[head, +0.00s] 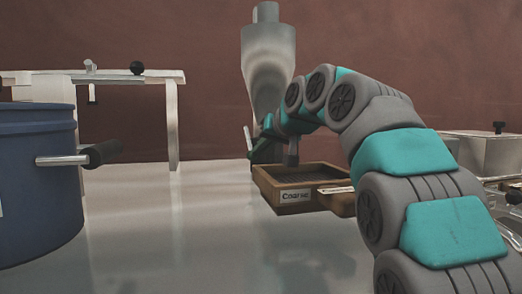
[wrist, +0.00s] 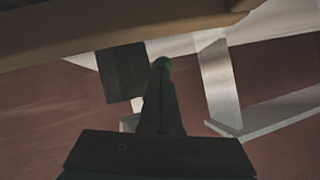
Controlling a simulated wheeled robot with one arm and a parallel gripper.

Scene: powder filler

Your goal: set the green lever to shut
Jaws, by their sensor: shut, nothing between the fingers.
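The powder filler (head: 268,60) is a grey hopper that tapers downward at the back middle in the head view. A dark green piece (head: 270,131), which looks like the green lever, shows small below the hopper, close to the end of my arm. I cannot tell its exact angle or whether my gripper touches it. In the wrist view my gripper (wrist: 161,66) is a dark, narrow shape with its fingers together and nothing seen held. My wrist hides much of the filler's lower part in the head view.
A wooden tray labelled "Coarse" (head: 296,196) stands below the arm's end; its wood seems to cross the top of the wrist view. A blue drum (head: 35,185) with a side handle is at left, a white stand (head: 172,125) behind. The table's middle is clear.

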